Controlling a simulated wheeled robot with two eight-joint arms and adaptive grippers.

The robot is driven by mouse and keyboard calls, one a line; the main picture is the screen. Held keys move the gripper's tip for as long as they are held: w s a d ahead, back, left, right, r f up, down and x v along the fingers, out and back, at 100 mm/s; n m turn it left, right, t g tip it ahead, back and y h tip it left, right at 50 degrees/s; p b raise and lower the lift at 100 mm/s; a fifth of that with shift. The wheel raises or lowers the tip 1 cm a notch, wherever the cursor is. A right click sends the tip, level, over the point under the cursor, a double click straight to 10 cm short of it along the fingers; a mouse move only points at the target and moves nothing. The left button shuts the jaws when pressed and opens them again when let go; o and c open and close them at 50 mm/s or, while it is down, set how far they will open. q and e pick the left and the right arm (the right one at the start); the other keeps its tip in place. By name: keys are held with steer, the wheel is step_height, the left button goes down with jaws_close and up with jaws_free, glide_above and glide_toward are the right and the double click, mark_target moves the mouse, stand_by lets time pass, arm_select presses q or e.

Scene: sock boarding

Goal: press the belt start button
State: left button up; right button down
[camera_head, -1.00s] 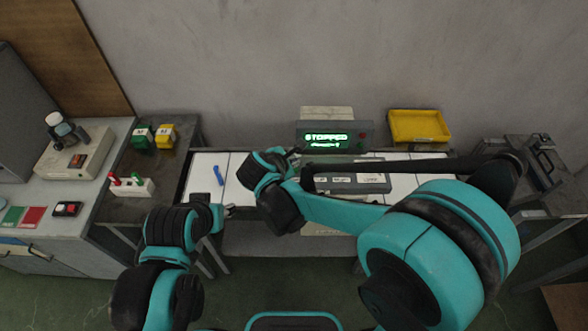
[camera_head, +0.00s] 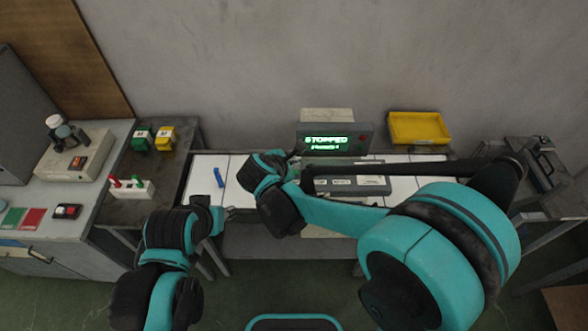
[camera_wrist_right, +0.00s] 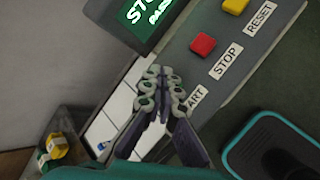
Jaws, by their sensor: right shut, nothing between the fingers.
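In the right wrist view, a grey control panel (camera_wrist_right: 262,48) carries a red button (camera_wrist_right: 203,44) labelled STOP and a yellow button (camera_wrist_right: 235,6) labelled RESET. The START label (camera_wrist_right: 194,96) is partly covered, with "ART" readable. The start button is hidden behind my right gripper (camera_wrist_right: 162,90), whose fingers are together and empty over that end of the panel. I cannot tell whether they touch it. The panel shows in the head view (camera_head: 350,185), right of my right gripper (camera_head: 294,156). My left gripper (camera_head: 229,213) is at the belt's front left; its fingers are too small to read.
A display (camera_head: 326,141) behind the panel reads STOPPED. A blue item (camera_head: 219,177) lies on the white belt (camera_head: 204,180) at left. A yellow tray (camera_head: 418,128) is at back right. Green and yellow blocks (camera_head: 165,138) stand on the dark left table.

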steer(key=shift+f, duration=0.1)
steer(key=shift+f+b, duration=0.3)
steer(key=shift+b, duration=0.1)
